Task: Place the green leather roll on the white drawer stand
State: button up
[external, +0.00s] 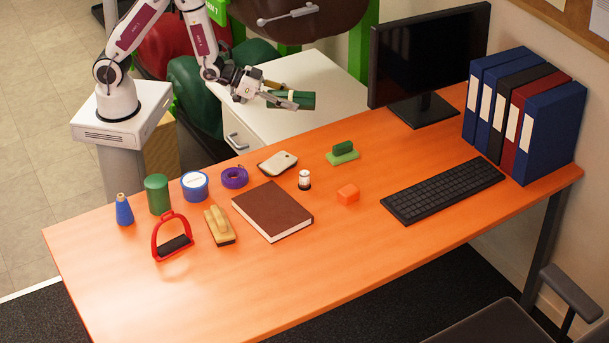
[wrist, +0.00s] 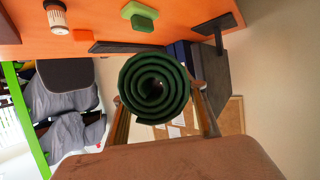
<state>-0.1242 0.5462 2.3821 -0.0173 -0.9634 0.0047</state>
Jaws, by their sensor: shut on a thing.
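The green leather roll (external: 291,99) is held in my gripper (external: 280,98) at the back, beyond the desk's far edge. In the wrist view the roll (wrist: 154,88) shows its spiral end between the two fingers of my gripper (wrist: 160,105), which are shut on it. The white drawer stand (external: 318,88) is behind the desk, with a handle on its front. In the external view the roll appears over the stand's top; I cannot tell whether it touches it.
The orange desk (external: 330,255) holds a brown book (external: 272,210), a monitor (external: 425,55), a keyboard (external: 443,190), binders (external: 525,115), a green block-like brush (external: 342,153) and several small items. The desk's front part is clear. A dark saddle (external: 310,15) on a green frame stands behind the drawer stand.

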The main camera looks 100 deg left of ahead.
jog(key=s+a+f+n+g+y, duration=0.1)
jog(key=s+a+f+n+y, duration=0.2)
jog(key=a+f, duration=0.5)
jog(key=s+a+f+n+g+y, duration=0.2)
jog(key=s+a+f, duration=0.3)
jog(key=a+f, duration=0.3)
jog(key=s+a+f+n+g+y, duration=0.2)
jog(key=s+a+f+n+y, duration=0.2)
jog(key=a+f, duration=0.5)
jog(key=shift+s+a, duration=0.2)
jog(key=shift+a, duration=1.65)
jog(key=s+a+n+g, duration=0.1)
jog(key=a, duration=0.1)
jog(key=s+a+n+g+y, duration=0.1)
jog(key=a, duration=0.1)
jog(key=shift+s, duration=0.2)
jog(key=shift+s+a+r+n+g+y, duration=0.15)
jog(key=shift+a+r+n+g+y, duration=0.35)
jog(key=shift+a+r, duration=0.4)
jog(key=shift+d, duration=0.15)
jog(key=shift+f, duration=3.35)
jog(key=shift+f, duration=0.55)
